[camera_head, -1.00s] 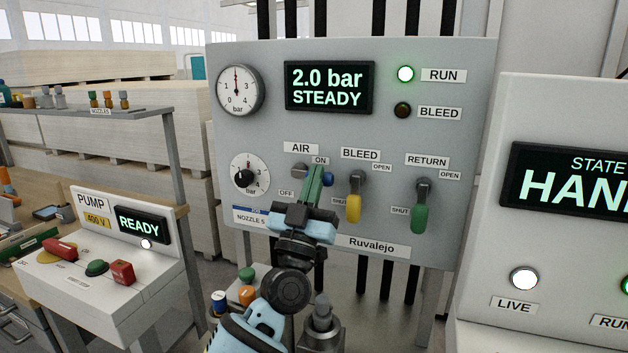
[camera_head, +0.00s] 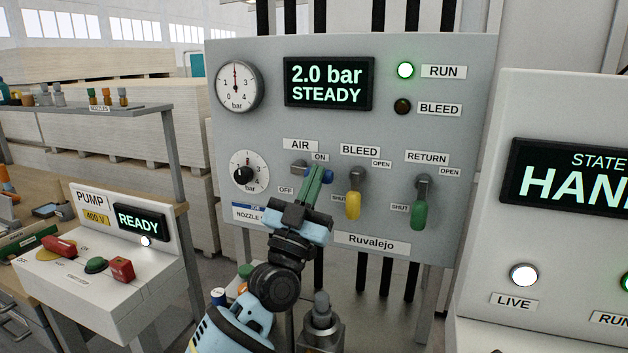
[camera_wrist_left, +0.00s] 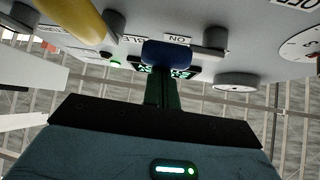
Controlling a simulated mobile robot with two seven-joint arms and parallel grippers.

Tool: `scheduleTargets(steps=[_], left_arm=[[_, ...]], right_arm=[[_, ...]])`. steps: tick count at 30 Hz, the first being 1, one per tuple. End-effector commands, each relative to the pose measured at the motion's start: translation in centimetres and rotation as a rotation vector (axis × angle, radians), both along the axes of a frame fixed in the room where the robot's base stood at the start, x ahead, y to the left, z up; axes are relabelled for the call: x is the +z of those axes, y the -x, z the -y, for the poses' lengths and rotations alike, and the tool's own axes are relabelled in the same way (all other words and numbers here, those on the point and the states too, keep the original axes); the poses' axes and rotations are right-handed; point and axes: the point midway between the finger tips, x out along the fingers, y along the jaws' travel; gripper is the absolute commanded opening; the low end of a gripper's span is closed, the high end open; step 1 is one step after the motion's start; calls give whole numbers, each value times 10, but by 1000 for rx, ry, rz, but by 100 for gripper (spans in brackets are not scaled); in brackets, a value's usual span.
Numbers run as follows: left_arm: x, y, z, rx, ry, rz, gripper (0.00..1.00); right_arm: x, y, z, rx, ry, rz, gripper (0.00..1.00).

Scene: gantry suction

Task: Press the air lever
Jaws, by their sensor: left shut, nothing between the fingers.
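The air lever (camera_head: 328,176) has a blue handle and sits under the AIR label on the grey panel (camera_head: 450,140). It points right from its pivot, below the ON label. My left gripper (camera_head: 314,172) is shut and empty, with its green fingers pointing up at the panel and covering part of the lever. In the left wrist view the blue lever handle (camera_wrist_left: 166,53) is right at the tips of the shut fingers (camera_wrist_left: 160,88). I cannot tell whether they touch. The right gripper is out of view.
A yellow bleed lever (camera_head: 353,203) hangs close right of my fingers, and a green return lever (camera_head: 419,214) further right. The display (camera_head: 328,83) reads 2.0 bar STEADY. A pump box (camera_head: 100,285) stands left and a white console (camera_head: 480,250) right.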

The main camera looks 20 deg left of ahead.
Motion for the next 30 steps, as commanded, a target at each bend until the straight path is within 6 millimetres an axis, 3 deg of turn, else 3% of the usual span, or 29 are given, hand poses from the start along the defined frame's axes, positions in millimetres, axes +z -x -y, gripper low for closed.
scheduleTargets(steps=[11,27,30], left_arm=[[-10,-1,-2,3,-161,3,0],[-31,-1,-13,5,-638,22,0],[-36,-1,-14,2,-665,19,0]], right_arm=[[-3,3,0,0,0,-6,36],[1,-6,0,2,0,12,36],[3,-8,0,1,0,16,36]])
